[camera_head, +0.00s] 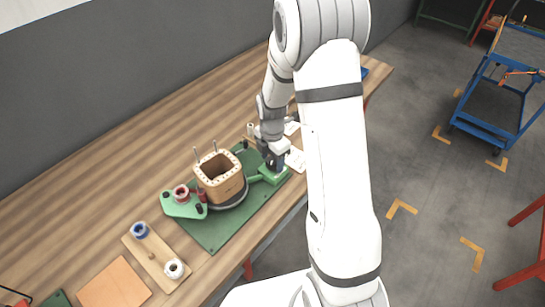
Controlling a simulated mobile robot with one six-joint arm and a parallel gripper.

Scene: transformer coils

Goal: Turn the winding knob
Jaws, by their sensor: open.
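A winding fixture on a green mat (207,232) carries a square wooden coil former (220,178) with pins standing up from it and a dark round base under it. A green bracket (268,176) reaches out from its right side. My gripper (273,163) points down right above the end of this bracket, where a dark part that looks like the winding knob shows. The jaws are open, but they are small and partly hidden. I cannot tell whether they touch the knob or stand around it.
A green holder with a red spool (182,192) sits left of the former. A wooden board (152,257) bears a blue spool (140,230) and a white spool (174,268). An orange-brown sheet (114,287) lies front left. White papers (296,159) lie right of my gripper. The back left tabletop is clear.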

